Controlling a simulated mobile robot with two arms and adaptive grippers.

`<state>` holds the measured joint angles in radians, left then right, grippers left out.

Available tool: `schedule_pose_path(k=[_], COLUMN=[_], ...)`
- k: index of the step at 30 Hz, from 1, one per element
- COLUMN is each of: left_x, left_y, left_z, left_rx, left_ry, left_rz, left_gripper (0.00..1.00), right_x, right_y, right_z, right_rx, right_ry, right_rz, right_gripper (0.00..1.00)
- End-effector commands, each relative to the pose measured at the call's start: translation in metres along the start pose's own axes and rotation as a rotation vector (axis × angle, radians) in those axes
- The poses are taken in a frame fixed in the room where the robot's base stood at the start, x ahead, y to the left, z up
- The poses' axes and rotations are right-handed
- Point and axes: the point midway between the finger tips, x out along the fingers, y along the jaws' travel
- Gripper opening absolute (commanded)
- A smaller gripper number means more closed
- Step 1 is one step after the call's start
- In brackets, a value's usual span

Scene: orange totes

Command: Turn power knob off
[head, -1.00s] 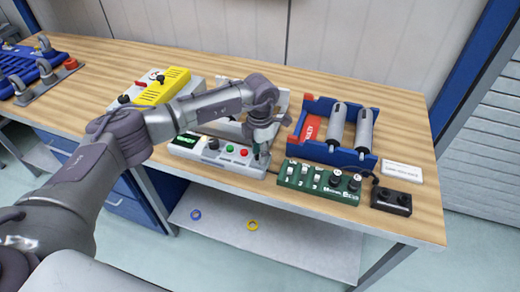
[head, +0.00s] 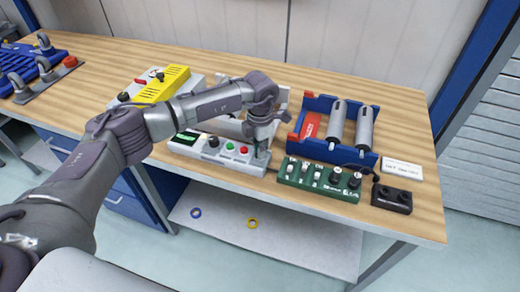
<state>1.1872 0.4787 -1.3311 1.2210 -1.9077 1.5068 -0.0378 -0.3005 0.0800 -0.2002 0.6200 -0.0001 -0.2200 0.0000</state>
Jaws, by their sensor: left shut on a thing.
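A white control box (head: 186,149) with a dark display at its left end stands near the front edge of the workbench. It carries a black knob (head: 213,142), a green button (head: 229,146) and a red button (head: 244,149). My left gripper (head: 262,155) points down at the right end of this box. It is shut on a small control there, which looks like the power knob; the fingers hide most of it, so its setting cannot be read. My right gripper is not in view.
A green switch box (head: 310,188) and a small black box (head: 391,199) sit to the right. Behind them is a blue tray (head: 345,154) with grey cylinders. A yellow-topped device (head: 165,85) stands at the back left.

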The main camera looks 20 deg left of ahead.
Motion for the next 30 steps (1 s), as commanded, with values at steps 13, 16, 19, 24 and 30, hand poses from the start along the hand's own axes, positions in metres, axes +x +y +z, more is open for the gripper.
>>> schedule_pose_path(k=[13, 16, 19, 24, 30], left_x=[0.000, 0.000, 0.000, 0.000, -0.001], left_y=[0.001, 0.001, 0.001, 0.001, 0.001], left_z=[0.001, 0.001, 0.000, 0.001, 0.001], left_rx=[-0.362, -0.457, -0.552, -0.714, -0.904], left_ry=[-0.003, -0.003, -0.002, -0.003, -0.003], left_rz=[0.001, 0.001, 0.001, 0.000, 0.000], left_gripper=[0.00, 0.00, 0.00, 0.00, 0.00], right_x=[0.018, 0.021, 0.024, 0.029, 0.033], right_y=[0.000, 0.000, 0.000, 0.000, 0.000], right_z=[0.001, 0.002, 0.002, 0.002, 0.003], right_rx=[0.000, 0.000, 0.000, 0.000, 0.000], right_ry=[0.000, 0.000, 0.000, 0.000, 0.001], right_rz=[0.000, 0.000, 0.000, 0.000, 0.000], right_gripper=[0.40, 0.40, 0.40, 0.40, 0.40])
